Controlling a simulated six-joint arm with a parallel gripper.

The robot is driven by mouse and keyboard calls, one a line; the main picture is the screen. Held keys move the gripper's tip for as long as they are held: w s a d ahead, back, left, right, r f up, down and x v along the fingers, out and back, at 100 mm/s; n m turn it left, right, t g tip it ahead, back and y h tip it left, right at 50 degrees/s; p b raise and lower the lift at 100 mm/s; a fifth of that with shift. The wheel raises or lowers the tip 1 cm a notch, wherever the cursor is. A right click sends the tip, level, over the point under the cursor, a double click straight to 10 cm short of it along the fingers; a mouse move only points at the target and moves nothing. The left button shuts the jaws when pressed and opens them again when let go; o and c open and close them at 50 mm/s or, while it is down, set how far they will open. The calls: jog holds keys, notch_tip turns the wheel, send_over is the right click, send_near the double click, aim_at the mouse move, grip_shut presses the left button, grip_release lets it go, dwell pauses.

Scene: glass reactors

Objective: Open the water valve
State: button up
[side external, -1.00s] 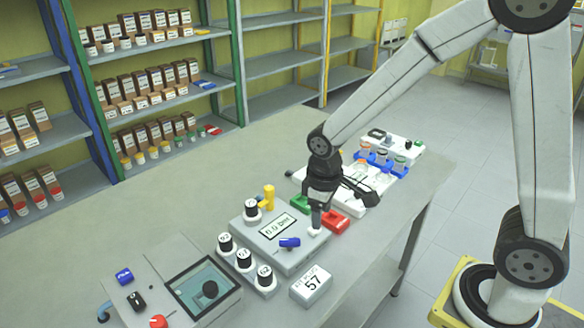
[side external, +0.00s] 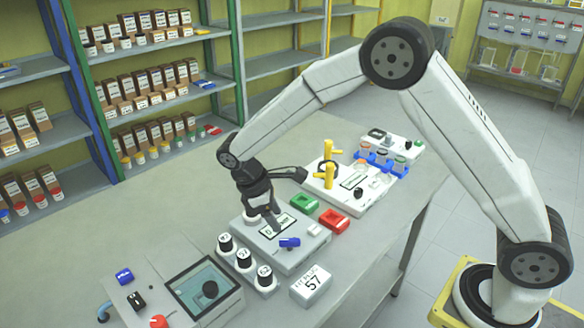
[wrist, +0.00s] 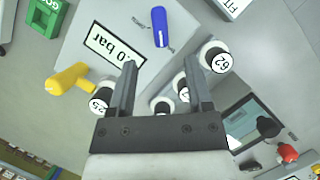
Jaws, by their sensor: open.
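A grey reactor box with a pressure display (side external: 277,226) stands on the bench. A blue valve handle (side external: 289,242) sits on its front right part; it also shows at the top of the wrist view (wrist: 160,27). A yellow handle (wrist: 68,79) is at the left in the wrist view; my gripper hides it in the side view. Another blue knob (side external: 124,276) is on the sink panel at the front left. Which blue one is the water valve, I cannot tell. My gripper (side external: 272,218) is open and empty over the box's back left part, apart from both blue ones.
Several numbered black-and-white knobs (side external: 243,258) line the box's left front. A glass-covered basin (side external: 207,287) lies left of them, beside a black knob (side external: 137,300) and a red knob (side external: 158,321). Green (side external: 304,204) and red (side external: 333,221) trays lie right of the box.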

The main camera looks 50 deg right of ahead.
aim_at(290, 240)
jog(key=shift+f, duration=0.1)
jog(key=shift+x, duration=3.8)
grip_shut()
